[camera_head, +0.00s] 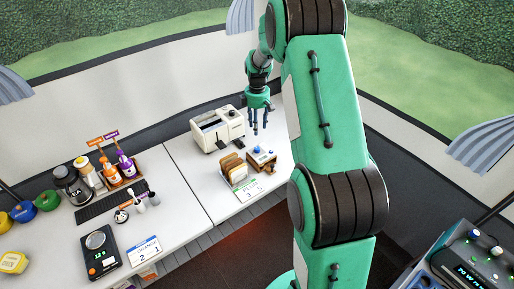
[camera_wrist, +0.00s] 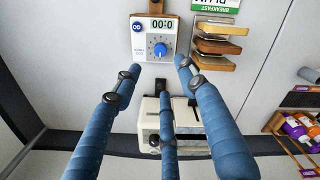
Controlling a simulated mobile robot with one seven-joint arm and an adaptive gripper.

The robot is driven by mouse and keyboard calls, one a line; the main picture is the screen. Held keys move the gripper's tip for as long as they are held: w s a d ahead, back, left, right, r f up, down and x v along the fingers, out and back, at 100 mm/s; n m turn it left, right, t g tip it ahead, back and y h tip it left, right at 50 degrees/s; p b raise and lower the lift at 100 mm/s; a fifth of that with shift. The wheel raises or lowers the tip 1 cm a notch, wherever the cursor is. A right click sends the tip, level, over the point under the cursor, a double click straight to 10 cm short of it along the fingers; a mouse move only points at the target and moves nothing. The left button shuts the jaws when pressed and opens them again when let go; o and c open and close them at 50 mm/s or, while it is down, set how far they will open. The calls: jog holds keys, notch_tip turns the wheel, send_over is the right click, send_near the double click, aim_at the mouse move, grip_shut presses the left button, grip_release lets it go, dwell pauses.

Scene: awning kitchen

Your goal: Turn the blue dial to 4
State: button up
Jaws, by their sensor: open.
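The blue dial (camera_wrist: 158,49) is a round knob with small marks around it, on the white face of a small timer box (camera_wrist: 140,42) in the upper middle of the wrist view. The display above it reads about 00:0, partly cut or unclear. The dial's number setting is too small to read. The timer box also shows in the head view (camera_head: 262,163), on the white counter. My gripper (camera_wrist: 160,72) has its three fingers spread and empty, with the tips apart from the dial. In the head view my gripper (camera_head: 259,121) hangs above the counter, behind the timer box.
A white toaster (camera_head: 218,130) stands behind and left of the timer; it also shows below the dial in the wrist view (camera_wrist: 150,117). A rack of toast slices (camera_head: 232,167) stands close beside the timer, with a sign card (camera_head: 246,189) in front. Bottles (camera_head: 125,166) stand farther left.

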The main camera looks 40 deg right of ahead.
aim_at(257, 148)
jog(key=shift+f, duration=0.15)
notch_tip(257, 148, down, 13)
jog(key=b, duration=0.2)
jog(key=shift+f+b, duration=0.2)
jog(key=shift+b, duration=0.15)
dwell(0.4)
grip_shut()
